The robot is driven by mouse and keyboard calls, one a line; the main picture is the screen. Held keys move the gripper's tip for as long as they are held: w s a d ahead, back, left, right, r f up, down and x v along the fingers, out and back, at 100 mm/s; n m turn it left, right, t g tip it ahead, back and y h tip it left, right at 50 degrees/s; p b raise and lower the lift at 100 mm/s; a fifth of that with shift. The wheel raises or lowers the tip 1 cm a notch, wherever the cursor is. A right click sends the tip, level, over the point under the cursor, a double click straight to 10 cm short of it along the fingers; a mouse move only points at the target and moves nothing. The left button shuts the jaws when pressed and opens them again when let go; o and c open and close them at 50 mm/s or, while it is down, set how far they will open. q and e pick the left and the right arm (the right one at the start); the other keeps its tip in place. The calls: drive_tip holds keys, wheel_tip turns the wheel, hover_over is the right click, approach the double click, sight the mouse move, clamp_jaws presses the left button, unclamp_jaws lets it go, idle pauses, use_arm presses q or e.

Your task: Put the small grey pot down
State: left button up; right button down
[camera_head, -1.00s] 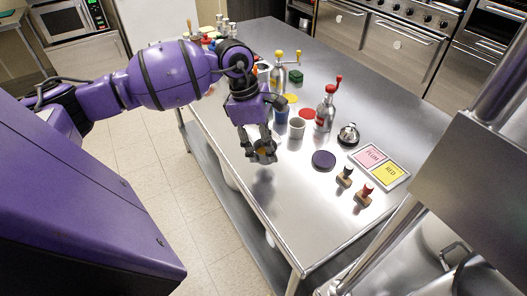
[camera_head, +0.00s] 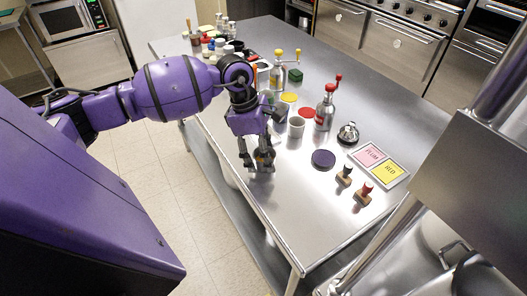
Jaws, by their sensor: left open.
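The small grey pot (camera_head: 264,157), with a yellowish inside, is between the fingers of my left gripper (camera_head: 258,164). It appears to stand on the steel table (camera_head: 290,215) near its left edge. The fingers are open around the pot and hide part of it. Whether a finger still touches it I cannot tell. My right gripper is not in view.
The table front is clear.

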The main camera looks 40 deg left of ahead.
use_arm(q)
drive_tip(key=shift+r, duration=0.1)
drive_tip(key=v, duration=1.2)
